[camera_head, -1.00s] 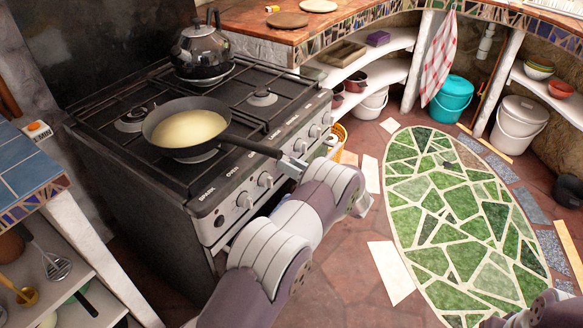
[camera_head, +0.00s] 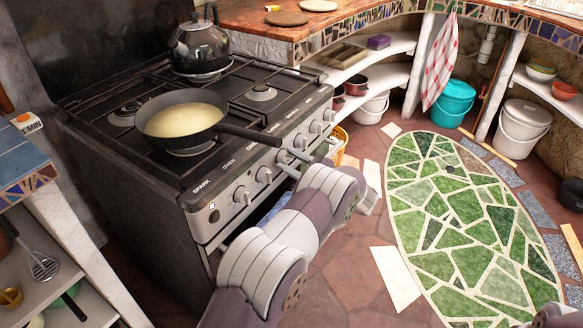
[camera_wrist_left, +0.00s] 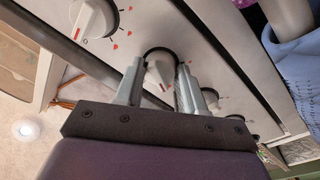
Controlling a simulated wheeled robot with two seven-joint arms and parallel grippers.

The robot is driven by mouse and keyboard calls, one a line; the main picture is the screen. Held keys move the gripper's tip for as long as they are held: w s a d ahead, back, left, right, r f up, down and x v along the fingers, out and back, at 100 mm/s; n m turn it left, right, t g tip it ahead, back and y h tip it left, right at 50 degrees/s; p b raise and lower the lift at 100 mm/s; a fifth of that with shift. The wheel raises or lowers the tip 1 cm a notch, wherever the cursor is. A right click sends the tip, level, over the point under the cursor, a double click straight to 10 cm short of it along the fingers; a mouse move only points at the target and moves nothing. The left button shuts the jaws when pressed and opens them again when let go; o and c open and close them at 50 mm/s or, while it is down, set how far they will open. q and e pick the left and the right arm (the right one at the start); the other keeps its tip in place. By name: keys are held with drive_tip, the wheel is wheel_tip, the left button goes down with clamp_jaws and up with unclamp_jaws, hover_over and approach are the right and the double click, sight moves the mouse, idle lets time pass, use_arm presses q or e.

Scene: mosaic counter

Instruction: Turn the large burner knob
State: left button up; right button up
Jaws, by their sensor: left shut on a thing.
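The stove's front panel (camera_head: 227,198) carries a row of white knobs. My left gripper (camera_head: 291,161) reaches the panel near the middle of the row and is shut on one knob. In the left wrist view, the two grey fingers (camera_wrist_left: 161,82) stand on either side of this knob (camera_wrist_left: 159,72), which has a red mark and a dark ring behind it. The fingers hide part of it. Another knob (camera_wrist_left: 93,18) shows clear at upper left. The panel labels by the held knob are too small to read. Only a bit of my right arm shows at the lower right.
A frying pan (camera_head: 181,121) with yellow contents sits on the hob, its handle pointing towards the panel above my left gripper. A kettle (camera_head: 200,45) stands at the back. A tiled counter (camera_head: 22,160) is at left.

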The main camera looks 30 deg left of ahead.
use_arm(q)
drive_tip(key=shift+f+n+g+b, duration=0.1)
drive_tip(key=shift+n+g+b, duration=0.3)
drive_tip(key=shift+n+b, duration=2.8)
drive_tip(key=shift+n+p, duration=0.5)
drive_tip(key=shift+n, duration=0.2)
drive_tip(key=o, duration=1)
drive_tip(key=shift+o, duration=0.2)
drive_tip(key=shift+d, duration=0.45)
drive_tip(key=d+p, duration=0.2)
drive_tip(key=d, duration=0.9)
drive_tip(key=shift+s+d+f, duration=0.35)
drive_tip(key=shift+d+f, duration=0.05)
drive_tip(key=shift+f, duration=0.05)
